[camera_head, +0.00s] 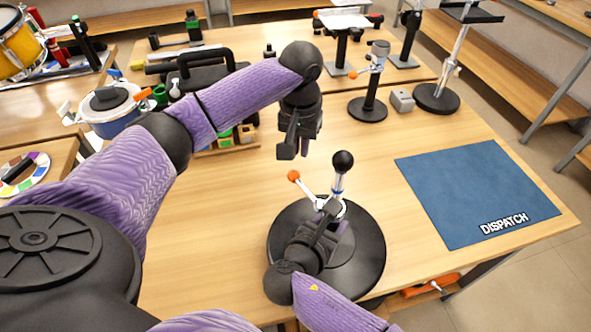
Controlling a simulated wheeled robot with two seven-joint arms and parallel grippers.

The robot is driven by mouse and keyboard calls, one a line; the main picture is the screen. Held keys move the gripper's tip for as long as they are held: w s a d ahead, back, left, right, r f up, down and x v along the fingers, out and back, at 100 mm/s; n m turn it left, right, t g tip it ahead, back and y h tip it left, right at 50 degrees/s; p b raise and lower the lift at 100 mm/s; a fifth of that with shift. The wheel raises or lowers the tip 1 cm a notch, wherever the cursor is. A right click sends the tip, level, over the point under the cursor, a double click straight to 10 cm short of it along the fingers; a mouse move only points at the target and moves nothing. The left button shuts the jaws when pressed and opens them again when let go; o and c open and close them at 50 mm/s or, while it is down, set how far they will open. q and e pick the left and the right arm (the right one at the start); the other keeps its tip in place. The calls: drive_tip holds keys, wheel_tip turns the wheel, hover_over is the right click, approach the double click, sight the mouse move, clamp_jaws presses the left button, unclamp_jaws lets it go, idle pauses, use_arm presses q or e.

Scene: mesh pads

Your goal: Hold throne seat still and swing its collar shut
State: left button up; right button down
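An orange-tipped lever (294,176) sticks out to the left of the post, apparently part of the collar. The collar itself is largely hidden by my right gripper. My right gripper (327,208) reaches over the base from the near side, its tips at the post; I cannot tell whether they grip it. My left gripper (294,153) hangs empty above the lever, fingers apart, pointing down.
A blue mat marked DISPATCH (475,190) lies on the right. Behind stand a black-based stand (370,105), a small grey box (401,100) and a taller stand (437,97). A blue-and-white pot (112,117) stands left. Table between base and mat is clear.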

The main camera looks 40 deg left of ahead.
use_arm(q)
drive_tip(key=shift+s+f, duration=0.1)
drive_tip(key=shift+f, duration=1.85)
use_arm(e)
drive_tip(key=shift+d+f, duration=0.15)
drive_tip(key=shift+f, duration=0.15)
use_arm(q)
clamp_jaws()
drive_tip(key=s, duration=0.4)
drive_tip(key=shift+s, duration=0.25)
